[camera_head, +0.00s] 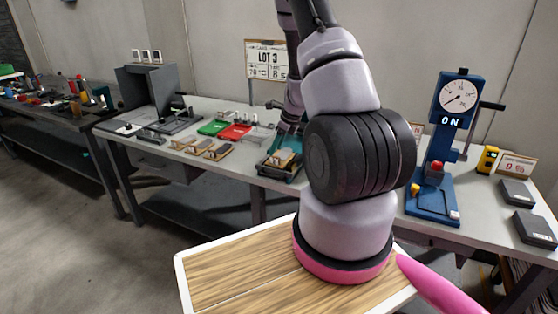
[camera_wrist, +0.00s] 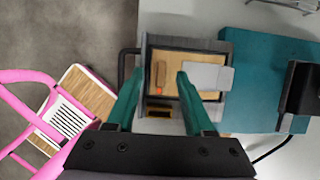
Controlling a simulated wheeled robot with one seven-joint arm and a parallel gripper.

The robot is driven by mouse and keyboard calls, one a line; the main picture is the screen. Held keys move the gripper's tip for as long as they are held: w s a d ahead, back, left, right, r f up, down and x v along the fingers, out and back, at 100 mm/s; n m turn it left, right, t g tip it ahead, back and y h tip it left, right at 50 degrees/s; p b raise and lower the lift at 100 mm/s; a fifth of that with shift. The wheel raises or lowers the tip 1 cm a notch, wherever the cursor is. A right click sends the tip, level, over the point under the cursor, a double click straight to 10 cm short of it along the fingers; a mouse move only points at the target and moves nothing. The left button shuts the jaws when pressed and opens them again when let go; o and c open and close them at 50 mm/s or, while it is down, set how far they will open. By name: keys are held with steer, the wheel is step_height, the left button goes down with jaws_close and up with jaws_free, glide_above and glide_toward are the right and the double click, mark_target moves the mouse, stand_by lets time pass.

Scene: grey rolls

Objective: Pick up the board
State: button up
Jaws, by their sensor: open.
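A small wooden board (camera_wrist: 190,61) sits inside a dark-walled holder (camera_wrist: 147,48) below my gripper in the wrist view. A brown bar, a small orange spot and a pale grey plate show on the board. In the head view my arm partly hides the gripper.
Left of the holder are more small wooden boards (camera_head: 215,152) and green (camera_head: 213,127) and red (camera_head: 234,132) trays. A blue gauge press (camera_head: 436,190) stands at right. A teal block (camera_wrist: 255,75) adjoins the holder's right side. A lot sign (camera_head: 267,59) stands behind.

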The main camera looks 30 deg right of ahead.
mark_target(274, 156)
steer(key=x, duration=0.5)
steer(key=shift+s+d+f, duration=0.15)
steer(key=shift+d+f, duration=0.15)
jaws_close()
